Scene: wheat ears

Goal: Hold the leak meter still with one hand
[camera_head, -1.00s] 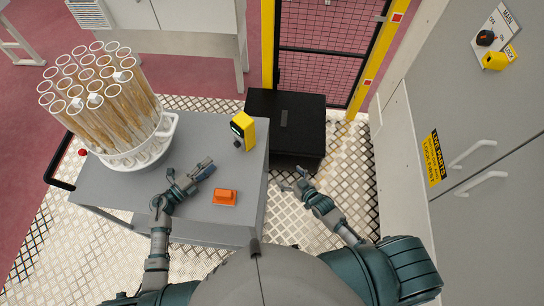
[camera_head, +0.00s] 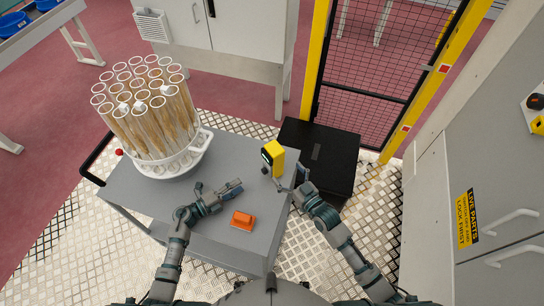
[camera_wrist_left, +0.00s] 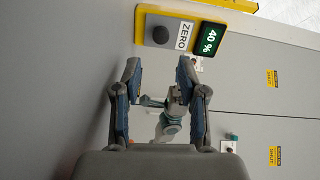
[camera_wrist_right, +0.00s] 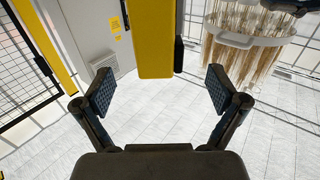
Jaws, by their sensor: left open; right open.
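The leak meter is a yellow box (camera_head: 277,155) with a dark face, standing near the right edge of the grey cart top. In the left wrist view its display (camera_wrist_left: 209,39) reads 40 %, beside a ZERO label and a dark knob (camera_wrist_left: 160,34). My left gripper (camera_head: 238,187) is open and empty above the cart, left of the meter and apart from it. My right gripper (camera_head: 290,186) is open beside the meter's lower right side. In the right wrist view the meter's yellow body (camera_wrist_right: 154,45) lies ahead between the spread fingers (camera_wrist_right: 160,90); contact cannot be told.
A white basket (camera_head: 160,167) of clear tubes with wheat ears stands on the cart's (camera_head: 150,195) left. An orange object (camera_head: 242,220) lies near the front edge. A black box (camera_head: 325,150) is behind the cart's right edge. Grey cabinets (camera_head: 490,150) stand at right.

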